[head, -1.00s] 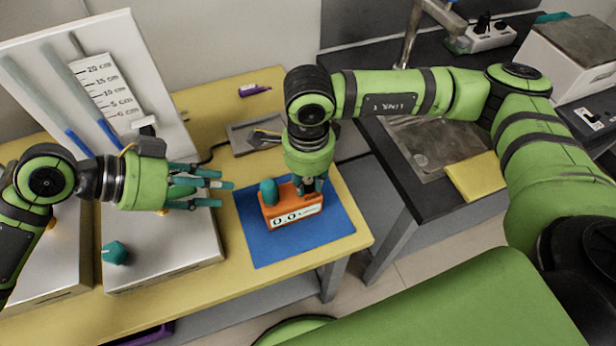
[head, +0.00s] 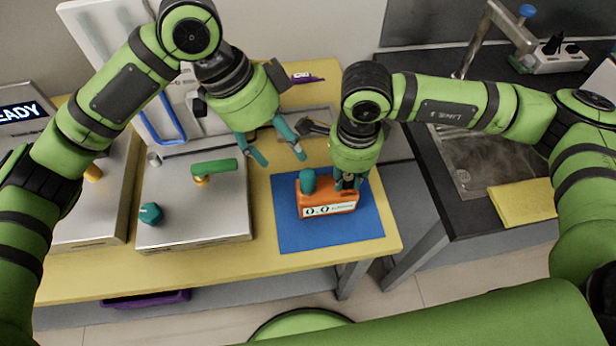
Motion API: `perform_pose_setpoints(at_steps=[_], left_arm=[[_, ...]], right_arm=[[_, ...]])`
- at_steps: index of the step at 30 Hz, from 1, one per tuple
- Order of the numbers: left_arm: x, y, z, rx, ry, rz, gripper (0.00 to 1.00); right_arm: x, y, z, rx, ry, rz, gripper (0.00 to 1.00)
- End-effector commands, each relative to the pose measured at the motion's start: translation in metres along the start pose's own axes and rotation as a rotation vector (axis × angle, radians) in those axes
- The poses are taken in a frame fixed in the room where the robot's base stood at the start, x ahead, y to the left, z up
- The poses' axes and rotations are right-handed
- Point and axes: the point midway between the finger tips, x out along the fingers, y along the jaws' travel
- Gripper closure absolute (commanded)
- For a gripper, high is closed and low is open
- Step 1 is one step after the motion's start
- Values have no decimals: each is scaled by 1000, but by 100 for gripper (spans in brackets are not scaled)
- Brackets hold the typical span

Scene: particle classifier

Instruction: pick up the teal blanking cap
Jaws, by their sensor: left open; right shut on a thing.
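Two teal pieces show, and I cannot tell for certain which is the blanking cap. A teal faceted piece (head: 151,213) is on the white box at the left. My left gripper (head: 276,156) is open and empty, pointing down, above and left of the orange meter and apart from it. My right gripper (head: 348,183) is shut on the orange meter at its right end; its fingertips are partly hidden.
The meter is on a blue mat (head: 290,238) on the yellow table (head: 200,270). A white box (head: 195,233) with a green-handled valve (head: 214,168) is left of the mat. A grey tray (head: 315,118) lies behind. A purple marker (head: 306,78) lies near the wall.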

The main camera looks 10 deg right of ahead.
Motion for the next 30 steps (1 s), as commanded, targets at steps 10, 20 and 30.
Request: perform_pose_setpoints(at_steps=[10,20,30], left_arm=[[40,0,0,1,4,1,38],[89,1,-1,0,4,2,38],[97,0,-1,1,5,-1,38]], right_arm=[[0,0,0,1,1,0,100],[0,0,0,0,1,0,100],[0,0,0,0,1,0,100]])
